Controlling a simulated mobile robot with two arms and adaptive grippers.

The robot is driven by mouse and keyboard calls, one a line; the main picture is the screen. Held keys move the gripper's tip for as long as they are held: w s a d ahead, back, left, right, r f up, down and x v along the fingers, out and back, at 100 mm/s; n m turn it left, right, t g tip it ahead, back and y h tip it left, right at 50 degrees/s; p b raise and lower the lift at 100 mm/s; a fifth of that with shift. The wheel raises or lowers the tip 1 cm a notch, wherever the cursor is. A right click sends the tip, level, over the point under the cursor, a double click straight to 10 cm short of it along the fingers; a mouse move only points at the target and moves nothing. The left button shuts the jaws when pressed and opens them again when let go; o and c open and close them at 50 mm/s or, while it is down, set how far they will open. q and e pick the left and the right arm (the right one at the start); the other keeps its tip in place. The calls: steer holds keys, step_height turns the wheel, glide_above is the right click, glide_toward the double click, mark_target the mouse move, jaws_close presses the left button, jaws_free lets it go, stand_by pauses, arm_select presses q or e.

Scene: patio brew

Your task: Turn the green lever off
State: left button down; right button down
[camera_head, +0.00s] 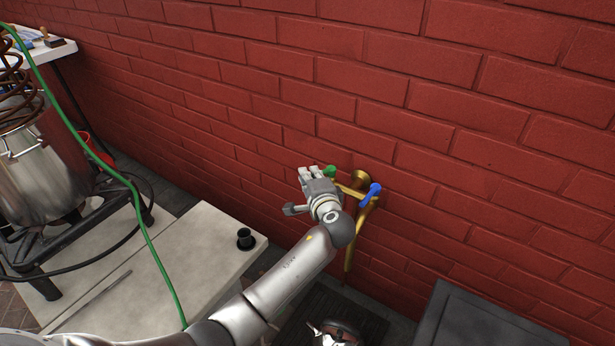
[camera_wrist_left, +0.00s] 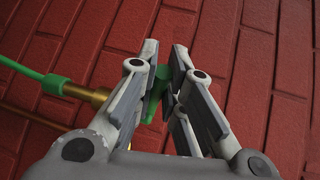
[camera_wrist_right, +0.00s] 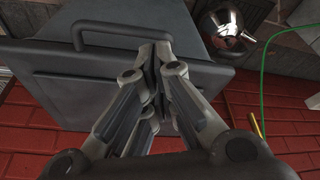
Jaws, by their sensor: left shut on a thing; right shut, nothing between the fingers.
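The green lever (camera_head: 329,171) sits at the left end of a brass tap fitting (camera_head: 360,190) on the red brick wall. My left gripper (camera_head: 308,174) is at this lever. In the left wrist view the green lever (camera_wrist_left: 154,96) is between the two fingers of my left gripper (camera_wrist_left: 165,62), which is shut on it. The fingers hide part of the lever. A blue lever (camera_head: 371,194) is on the right branch of the same fitting. My right gripper (camera_wrist_right: 158,58) is shut and empty, in front of a dark grey box.
The dark grey box (camera_wrist_right: 75,75) has a bar handle; its top (camera_head: 480,320) shows at the lower right. A green hose (camera_head: 140,210) crosses a pale table (camera_head: 205,245) holding a small black cup (camera_head: 245,239). A metal pot (camera_head: 40,175) stands left. A shiny round vessel (camera_wrist_right: 228,30) is near the box.

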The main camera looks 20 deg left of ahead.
arm_select(q)
steer(key=shift+s+d+f+n+g+y, duration=0.1)
steer(key=shift+d+f+n+g+y, duration=0.1)
steer(key=shift+d+n+g+y, duration=0.15)
arm_select(e)
steer(key=shift+f, duration=0.4)
steer(key=w+t, duration=0.1)
steer(key=w+a+r+t+b, duration=0.1)
steer(key=w, duration=0.3)
steer(key=shift+w+a+r+t+y, duration=0.2)
steer(key=shift+r+t+y, duration=0.1)
steer(key=shift+t, duration=0.1)
steer(key=shift+w+a+r+t, duration=0.15)
steer(key=shift+w+r+t, duration=0.1)
steer(key=shift+w, duration=0.1)
steer(key=shift+w+a+r+t, duration=0.1)
steer(key=shift+w+t, duration=0.15)
steer(key=shift+w, duration=0.1)
arm_select(q)
steer(key=shift+s+d+r+n+g+y, duration=0.1)
steer(key=shift+s+d+n+g+y, duration=0.1)
steer(key=shift+n+g+y, duration=0.35)
steer(key=shift+s+d+n+g+y, duration=0.2)
steer(key=shift+n+g+y, duration=0.2)
steer(key=shift+n+y, duration=0.2)
steer(key=c, duration=1.5)
jaws_free()
steer(key=shift+w, duration=0.1)
steer(key=shift+r, duration=0.1)
